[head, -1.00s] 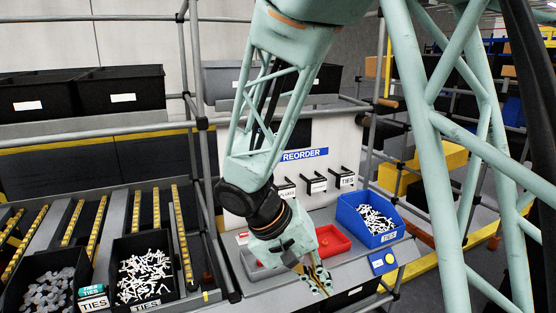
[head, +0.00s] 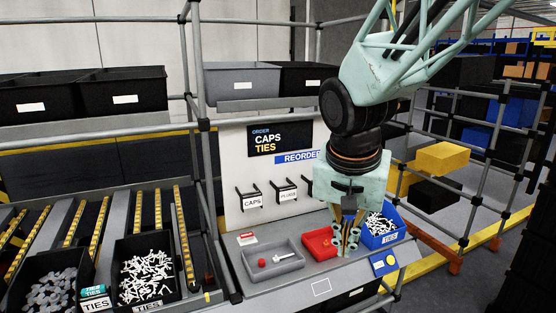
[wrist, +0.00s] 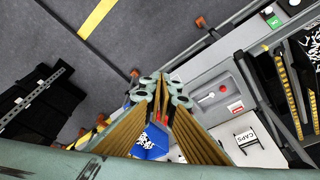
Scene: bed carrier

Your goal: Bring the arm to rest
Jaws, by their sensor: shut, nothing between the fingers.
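My gripper (head: 347,240) hangs at the end of my pale green arm and points down, in front of the blue bin of ties (head: 390,237) and the right side of the red tray (head: 319,243). Its fingers are shut and hold nothing. In the wrist view the fingertips (wrist: 162,90) meet at the middle, and the blue bin (wrist: 152,145) shows partly hidden behind them. I cannot tell the exact gap between the fingers and the bench.
A grey tray (head: 272,262) with a red and a white piece is left of the red tray. An order board (head: 280,138) reads CAPS, TIES. Black bins of white ties (head: 147,270) and grey pieces (head: 45,280) stand left. Rack tubes surround the bench; grey floor (wrist: 150,35) is clear.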

